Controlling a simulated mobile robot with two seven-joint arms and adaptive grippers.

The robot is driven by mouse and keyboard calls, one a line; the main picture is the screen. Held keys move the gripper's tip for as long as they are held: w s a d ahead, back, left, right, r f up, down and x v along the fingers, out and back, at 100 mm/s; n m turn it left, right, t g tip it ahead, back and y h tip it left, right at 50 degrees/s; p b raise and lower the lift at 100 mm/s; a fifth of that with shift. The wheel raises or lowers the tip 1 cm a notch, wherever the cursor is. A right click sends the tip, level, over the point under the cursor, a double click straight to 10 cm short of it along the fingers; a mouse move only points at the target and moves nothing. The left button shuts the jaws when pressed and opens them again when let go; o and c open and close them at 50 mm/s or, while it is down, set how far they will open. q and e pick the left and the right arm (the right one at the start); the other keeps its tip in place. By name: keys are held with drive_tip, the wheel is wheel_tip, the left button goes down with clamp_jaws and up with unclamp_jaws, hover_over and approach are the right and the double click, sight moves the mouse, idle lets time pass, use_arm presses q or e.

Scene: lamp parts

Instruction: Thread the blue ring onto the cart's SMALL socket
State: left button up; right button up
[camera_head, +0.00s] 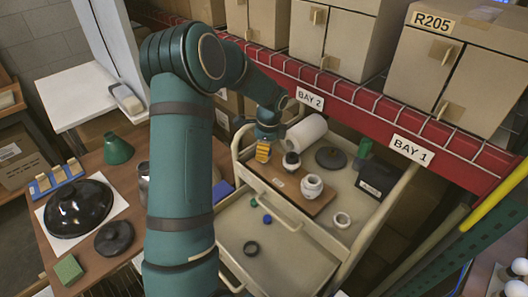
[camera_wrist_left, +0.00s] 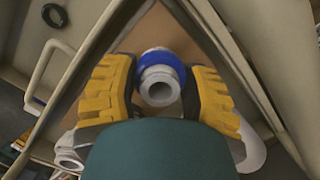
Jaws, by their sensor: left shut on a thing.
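In the left wrist view, the blue ring (camera_wrist_left: 156,56) sits between the yellow fingers of my left gripper (camera_wrist_left: 160,90), which is shut on it. A white hollow cylinder (camera_wrist_left: 160,88) shows at the ring's centre; I cannot tell whether the ring is around it or only lined up with it. In the head view my left gripper (camera_head: 262,152) is over the left part of the cart's brown board (camera_head: 283,184), and the ring is hidden. To its right on the board stand a smaller dark-and-white socket (camera_head: 291,161) and a larger white socket (camera_head: 311,186). My right gripper is not in view.
A white ring (camera_head: 342,219), black disc (camera_head: 330,158), black box (camera_head: 376,180) and white roll (camera_head: 306,132) are on the cart top. A red shelf beam (camera_head: 370,103) runs behind.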

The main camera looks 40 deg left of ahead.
use_arm(q)
drive_tip(key=m+p, duration=0.1)
drive_tip(key=m, duration=0.2)
drive_tip(key=shift+a+m+t, duration=0.1)
drive_tip(key=shift+m+t, duration=0.2)
drive_tip(key=m+p, duration=0.2)
drive_tip(key=m, duration=0.1)
drive_tip(key=shift+m, duration=0.4)
drive_tip(key=o, duration=1.3)
drive_tip(key=shift+f, duration=0.1)
drive_tip(key=shift+o, duration=0.2)
wheel_tip(320, 180, up, 12)
drive_tip(key=d, duration=0.1)
drive_tip(key=shift+d, duration=0.25)
